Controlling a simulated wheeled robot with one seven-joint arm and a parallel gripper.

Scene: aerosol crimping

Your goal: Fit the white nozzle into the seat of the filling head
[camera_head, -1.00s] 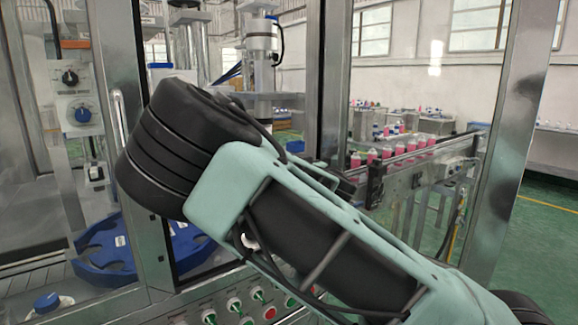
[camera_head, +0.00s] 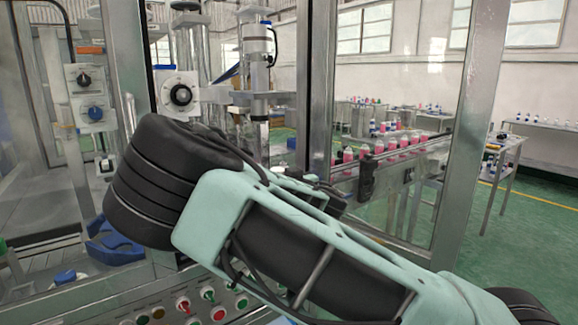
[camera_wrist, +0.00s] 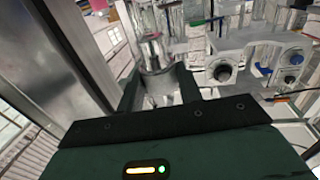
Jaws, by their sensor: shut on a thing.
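My gripper (camera_wrist: 160,95) shows in the wrist view with two dark fingers on either side of a pale grey cylinder (camera_wrist: 157,84). It is shut, apparently on this cylinder, which I take to be the white nozzle; its far end blends into the machinery behind. In the head view my green and black arm crosses the front, and the gripper itself is hidden. A metal vertical head (camera_head: 257,50) with a pale upper body stands behind the arm and may be the filling head. Its seat cannot be made out.
Metal frame posts stand at the middle (camera_head: 316,90) and right (camera_head: 472,130). A blue holder (camera_head: 112,245) lies at lower left, partly behind the arm. A button panel (camera_head: 190,306) is at the bottom. A conveyor with pink bottles (camera_head: 392,146) runs behind.

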